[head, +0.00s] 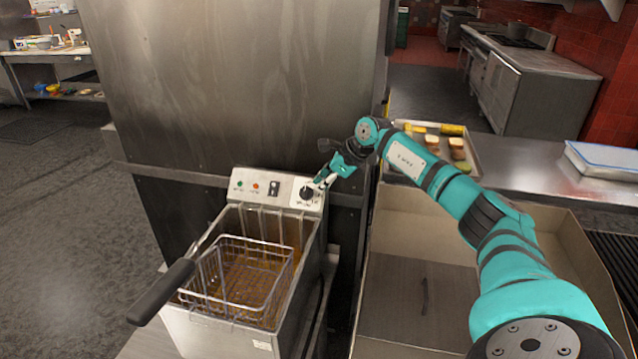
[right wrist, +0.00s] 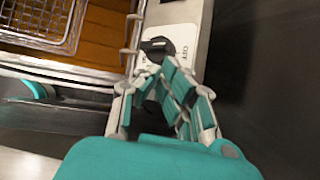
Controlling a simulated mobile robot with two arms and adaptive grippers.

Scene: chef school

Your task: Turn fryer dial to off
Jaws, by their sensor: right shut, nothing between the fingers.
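The fryer's black dial (head: 307,192) sits at the right end of the white control panel (head: 252,186) at the back of the fryer (head: 262,216). My right gripper (head: 322,184) is shut and empty, with its fingertips just right of the dial. In the right wrist view the dial (right wrist: 157,48) lies just beyond the fingertips (right wrist: 152,68), with an OFF label beside its right end. I cannot tell whether the fingers touch it. My left gripper is not in view.
A wire basket (head: 243,278) with a black handle (head: 160,292) sits in the fryer. A tall steel wall (head: 240,85) stands behind the panel. A tray of food (head: 472,150) lies on the counter at right.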

